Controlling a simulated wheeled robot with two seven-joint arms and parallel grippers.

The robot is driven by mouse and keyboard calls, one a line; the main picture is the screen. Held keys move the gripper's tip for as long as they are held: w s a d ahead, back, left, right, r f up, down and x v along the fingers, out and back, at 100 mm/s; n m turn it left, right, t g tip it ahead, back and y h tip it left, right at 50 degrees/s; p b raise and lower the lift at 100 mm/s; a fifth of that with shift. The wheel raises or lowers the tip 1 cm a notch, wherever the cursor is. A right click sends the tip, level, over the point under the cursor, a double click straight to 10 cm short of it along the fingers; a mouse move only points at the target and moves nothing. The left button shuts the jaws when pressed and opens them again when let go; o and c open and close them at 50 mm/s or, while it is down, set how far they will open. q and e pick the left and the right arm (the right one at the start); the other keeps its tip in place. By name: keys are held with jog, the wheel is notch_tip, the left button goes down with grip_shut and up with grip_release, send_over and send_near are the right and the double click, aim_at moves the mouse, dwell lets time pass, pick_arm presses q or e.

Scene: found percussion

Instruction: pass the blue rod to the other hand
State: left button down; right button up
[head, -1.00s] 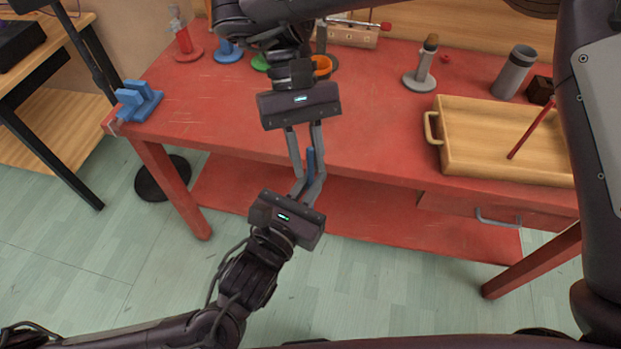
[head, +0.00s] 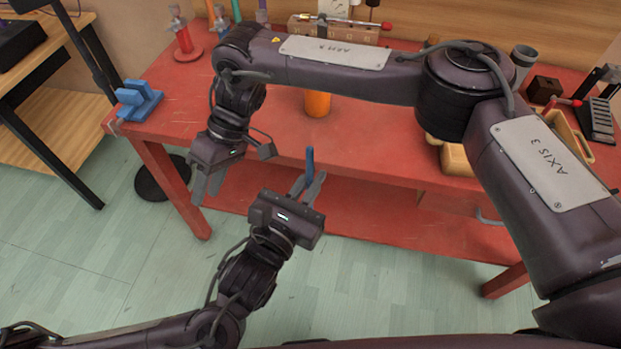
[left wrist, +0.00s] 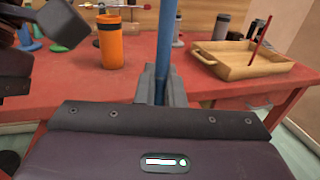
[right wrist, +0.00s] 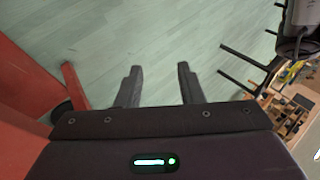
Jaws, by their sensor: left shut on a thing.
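The blue rod (head: 310,163) stands up from my left gripper (head: 307,188), which is shut on its lower part in front of the red table's edge. In the left wrist view the rod (left wrist: 167,40) rises from between the closed fingers (left wrist: 162,88). My right gripper (head: 206,190) is apart from the rod, to its left in the head view, with its fingers pointing down. In the right wrist view its fingers (right wrist: 160,85) are spread with only floor between them.
The red table (head: 370,150) carries an orange bottle (head: 317,104), a blue stand (head: 138,99) and a wooden tray (left wrist: 240,68) holding a red stick (left wrist: 262,36). My right arm crosses above the table. Floor is free in front.

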jog(key=w+a+f+m+t+y, duration=0.1)
jog(key=w+f+m+t+y, duration=0.15)
jog(key=w+f, duration=0.35)
jog(key=w+f+m+t+y, duration=0.1)
jog(key=w+f+t+y, duration=0.25)
jog(key=f, duration=0.55)
jog(key=s+d+f+m+t+h, duration=0.1)
jog(key=s+d+f+m+t, duration=0.1)
jog(key=d+f, duration=0.6)
jog(key=s+d+f+m+t+h, duration=0.2)
jog(key=d+f, duration=0.1)
jog(key=f, duration=0.8)
jog(key=s+d+f+m+h, duration=0.1)
jog(key=s+d+f+h, duration=0.1)
jog(key=s+d+f, duration=0.6)
jog(key=s+d+f+g+h, duration=0.1)
jog(key=s+d+f, duration=0.3)
jog(key=s, duration=0.6)
jog(key=s+d+f+g+h, duration=0.1)
jog(key=s+d+f+h, duration=0.2)
jog(key=s+d, duration=0.6)
jog(key=s+d+f+g+h, duration=0.2)
jog(key=s+d+f, duration=0.5)
jog(key=s, duration=0.5)
jog(key=shift+s+d+f+m, duration=0.2)
jog(key=shift+s+f+m, duration=0.05)
jog(key=shift+s+m, duration=0.1)
